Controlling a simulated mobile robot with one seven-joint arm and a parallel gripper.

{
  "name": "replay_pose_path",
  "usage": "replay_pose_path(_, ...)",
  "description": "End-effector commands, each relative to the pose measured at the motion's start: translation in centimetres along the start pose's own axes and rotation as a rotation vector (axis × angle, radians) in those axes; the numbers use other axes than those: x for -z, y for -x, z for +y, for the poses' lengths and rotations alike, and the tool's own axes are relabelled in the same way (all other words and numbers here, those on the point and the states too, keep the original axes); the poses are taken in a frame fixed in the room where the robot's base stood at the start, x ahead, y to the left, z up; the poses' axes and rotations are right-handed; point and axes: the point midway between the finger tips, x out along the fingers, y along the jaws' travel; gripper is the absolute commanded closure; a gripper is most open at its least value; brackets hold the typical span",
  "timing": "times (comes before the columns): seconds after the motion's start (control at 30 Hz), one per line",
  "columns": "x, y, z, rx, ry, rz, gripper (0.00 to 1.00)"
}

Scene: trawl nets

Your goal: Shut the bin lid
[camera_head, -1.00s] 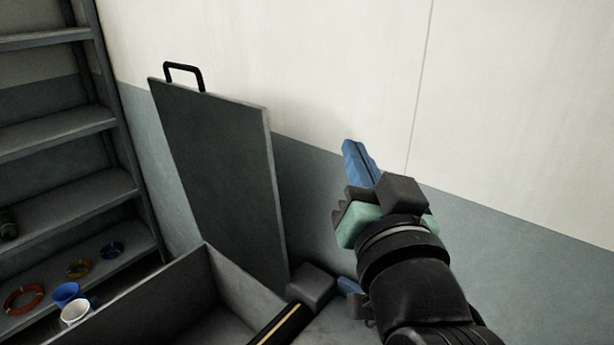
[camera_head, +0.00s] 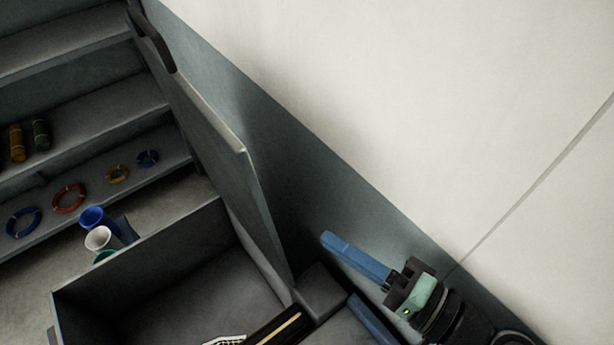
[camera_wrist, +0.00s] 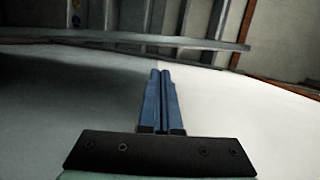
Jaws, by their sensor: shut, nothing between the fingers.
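The grey bin (camera_head: 160,262) stands open at the lower left of the head view. Its lid (camera_head: 222,150) stands up near vertical at the bin's wall side, with a black handle (camera_head: 152,38) at its top edge. A striped dark bar and a pale item show inside or at the front of the bin, cut off by the frame. My gripper (camera_head: 328,240) has blue fingers closed together and empty. It is right of the lid, between lid and wall, apart from the lid. In the wrist view, the shut fingers (camera_wrist: 160,85) point at the pale wall, and no lid can be made out.
A grey shelf unit (camera_head: 90,120) with coloured rings and rolls stands at the left. Blue and white cups (camera_head: 98,238) are behind the bin. The wall (camera_head: 400,110) is close behind my gripper. A dark block (camera_head: 320,290) sits beside the bin.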

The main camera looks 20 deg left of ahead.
Motion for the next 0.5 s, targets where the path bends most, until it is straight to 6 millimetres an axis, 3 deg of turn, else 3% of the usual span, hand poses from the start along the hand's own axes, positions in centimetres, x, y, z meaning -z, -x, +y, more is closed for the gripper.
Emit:
replay_pose_path(0.17, 0.0, -1.7, -0.2, -0.001, -0.002, -0.003, 1.0)
replay_pose_path(0.5, -0.1, -7.8, -0.3, -0.002, -0.001, -0.004, 1.0)
